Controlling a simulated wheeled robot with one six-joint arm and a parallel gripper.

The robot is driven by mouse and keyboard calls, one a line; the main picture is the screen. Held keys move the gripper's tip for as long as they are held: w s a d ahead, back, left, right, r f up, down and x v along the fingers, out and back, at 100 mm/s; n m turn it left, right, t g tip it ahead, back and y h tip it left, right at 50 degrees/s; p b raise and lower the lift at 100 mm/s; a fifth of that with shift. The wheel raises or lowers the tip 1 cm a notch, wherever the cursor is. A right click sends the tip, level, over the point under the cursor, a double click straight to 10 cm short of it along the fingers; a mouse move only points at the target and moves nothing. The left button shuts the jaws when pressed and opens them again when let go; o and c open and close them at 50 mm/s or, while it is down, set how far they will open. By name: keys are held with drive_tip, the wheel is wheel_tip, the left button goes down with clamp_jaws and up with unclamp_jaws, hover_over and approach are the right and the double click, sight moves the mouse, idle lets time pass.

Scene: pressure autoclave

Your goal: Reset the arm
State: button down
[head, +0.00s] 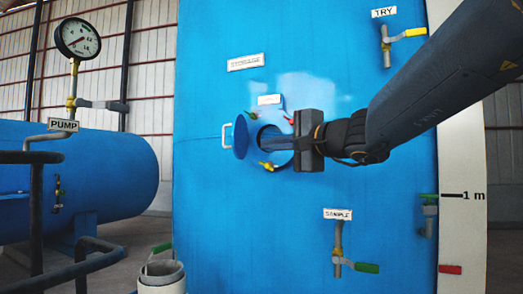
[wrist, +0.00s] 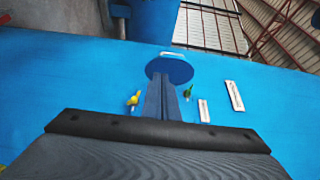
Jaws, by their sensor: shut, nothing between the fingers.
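My gripper (head: 268,142) reaches in from the right at a round port on the front of the large blue tank (head: 210,200). Its dark fingers are together, with nothing between them, and partly cover the port. I cannot tell whether the tips are inside it. The round blue hatch door (head: 241,137) stands swung open left of the port, with a pale handle on its outer side. In the wrist view, my gripper's fingers (wrist: 164,82) point at the blue disc of the door (wrist: 170,68). The port itself is hidden there.
Small valves with green (head: 252,115), red (head: 289,121) and yellow (head: 267,165) handles surround the port closely. A sample valve (head: 338,246) is below right and a try valve (head: 386,45) above right. A pressure gauge (head: 77,38) and railing (head: 36,215) are at left.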

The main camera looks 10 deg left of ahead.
drive_tip(key=s+d+f+n+g+h+p, duration=0.1)
drive_tip(key=s+d+f+g+h, duration=0.15)
drive_tip(key=f, duration=0.75)
drive_tip(key=s+d+f+n+g+h+p, duration=0.1)
drive_tip(key=s+d+f+n+g+h, duration=0.2)
drive_tip(key=f, duration=0.7)
drive_tip(key=s+d+f+g+h+p, duration=0.1)
drive_tip(key=s+d+f+g+p, duration=0.15)
drive_tip(key=s+f, duration=0.45)
drive_tip(key=s+d+f+n+g+h+p, duration=0.2)
drive_tip(key=s+d+f+n+g+h, duration=0.2)
drive_tip(key=s+d+f, duration=1.1)
wheel_tip(320, 180, down, 2)
drive_tip(key=shift+s+d+f+n+g+h, duration=0.2)
drive_tip(key=shift+s+d+n+g+h, duration=0.15)
drive_tip(key=shift+d+h, duration=0.8)
drive_tip(key=shift+w+a, duration=0.15)
